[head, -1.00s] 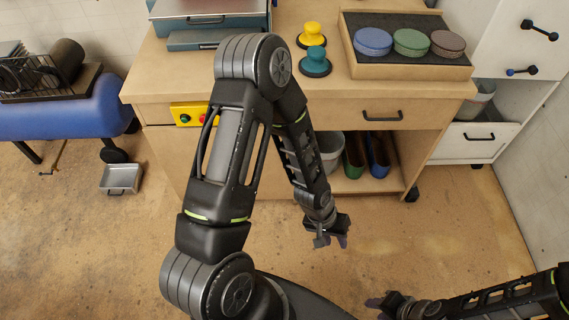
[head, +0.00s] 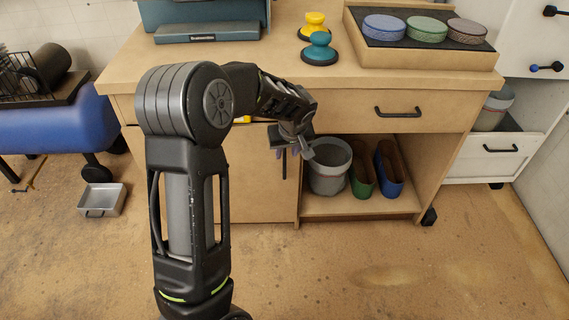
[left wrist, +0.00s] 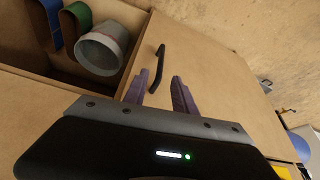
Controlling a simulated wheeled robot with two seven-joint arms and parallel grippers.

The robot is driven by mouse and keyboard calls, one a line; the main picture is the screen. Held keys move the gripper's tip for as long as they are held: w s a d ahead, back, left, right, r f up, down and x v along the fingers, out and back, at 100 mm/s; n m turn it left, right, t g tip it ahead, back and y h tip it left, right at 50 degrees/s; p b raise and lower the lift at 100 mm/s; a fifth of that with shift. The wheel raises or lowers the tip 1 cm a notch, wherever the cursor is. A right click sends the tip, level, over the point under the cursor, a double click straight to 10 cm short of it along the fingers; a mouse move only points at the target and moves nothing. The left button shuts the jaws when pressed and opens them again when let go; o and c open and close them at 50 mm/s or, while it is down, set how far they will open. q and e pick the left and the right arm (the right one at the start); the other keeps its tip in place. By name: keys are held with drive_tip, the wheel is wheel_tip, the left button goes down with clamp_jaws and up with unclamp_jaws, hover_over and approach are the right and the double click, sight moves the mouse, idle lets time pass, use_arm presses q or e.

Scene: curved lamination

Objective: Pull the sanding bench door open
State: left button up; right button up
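The sanding bench (head: 450,72) is a light wooden cabinet. Its door (head: 258,195) at the lower left looks closed and also shows in the left wrist view (left wrist: 215,75). A black bar handle (head: 284,167) stands upright near the door's right edge. In the left wrist view the handle (left wrist: 160,62) lies just beyond the fingertips, roughly in line with the gap between them. My left gripper (head: 293,152) is in front of the handle, its purple fingers (left wrist: 158,86) apart and nothing clamped. Whether a finger touches the handle cannot be told. My right gripper is out of view.
Right of the door, an open shelf holds a grey bucket (head: 329,168), a green bin (head: 361,175) and a blue bin (head: 389,172). A drawer (head: 370,100) is above. A metal tray (head: 102,200) lies on the floor at left. The floor before the bench is clear.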

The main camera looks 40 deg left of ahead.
sight(285, 160)
use_arm(q)
drive_tip(key=b+x, duration=0.2)
drive_tip(key=x, duration=0.6)
drive_tip(key=shift+d, duration=0.1)
clamp_jaws()
idle(1.4)
